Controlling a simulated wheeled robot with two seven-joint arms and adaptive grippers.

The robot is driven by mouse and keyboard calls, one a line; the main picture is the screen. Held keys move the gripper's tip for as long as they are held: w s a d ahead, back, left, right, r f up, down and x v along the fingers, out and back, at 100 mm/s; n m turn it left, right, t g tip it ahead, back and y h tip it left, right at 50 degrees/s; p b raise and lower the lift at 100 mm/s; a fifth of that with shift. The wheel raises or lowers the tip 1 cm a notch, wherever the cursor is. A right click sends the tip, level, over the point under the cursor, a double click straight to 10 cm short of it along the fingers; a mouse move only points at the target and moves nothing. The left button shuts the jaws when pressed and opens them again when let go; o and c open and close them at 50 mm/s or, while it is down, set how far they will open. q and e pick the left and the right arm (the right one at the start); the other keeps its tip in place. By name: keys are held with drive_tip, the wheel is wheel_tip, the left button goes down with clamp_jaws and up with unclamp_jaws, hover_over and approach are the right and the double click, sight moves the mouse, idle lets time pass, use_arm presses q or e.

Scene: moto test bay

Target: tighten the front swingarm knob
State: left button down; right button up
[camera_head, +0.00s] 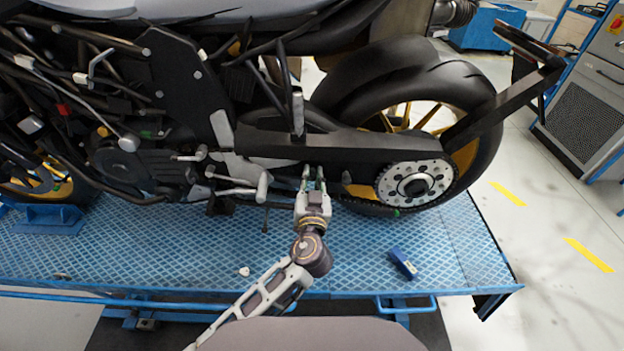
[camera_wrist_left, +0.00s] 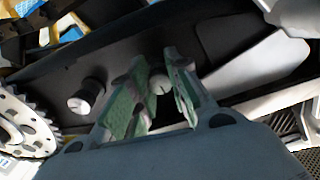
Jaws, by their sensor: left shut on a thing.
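The motorcycle's black swingarm (camera_head: 330,147) runs back to the large silver sprocket (camera_head: 416,182). My left gripper (camera_head: 313,176) reaches up to its lower side, ahead of the sprocket. In the left wrist view its green-padded fingers are shut on the front swingarm knob (camera_wrist_left: 160,84), a small pale round end between the pads. The fingers hide most of this knob. A second knob (camera_wrist_left: 87,97), dark with a pale end, stands free between the gripper and the sprocket. It also shows in the head view (camera_head: 346,177). My right gripper is out of view.
The motorcycle stands on a blue lift platform (camera_head: 340,262). A small dark blue box (camera_head: 403,262) and a small white item (camera_head: 244,271) lie near its front edge. A footpeg lever (camera_head: 240,190) sticks out left of my gripper. The rear tyre (camera_head: 470,85) is at right.

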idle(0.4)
use_arm(q)
drive_tip(key=c, duration=1.3)
unclamp_jaws()
drive_tip(key=shift+s, duration=3.85)
drive_tip(key=shift+s, duration=0.1)
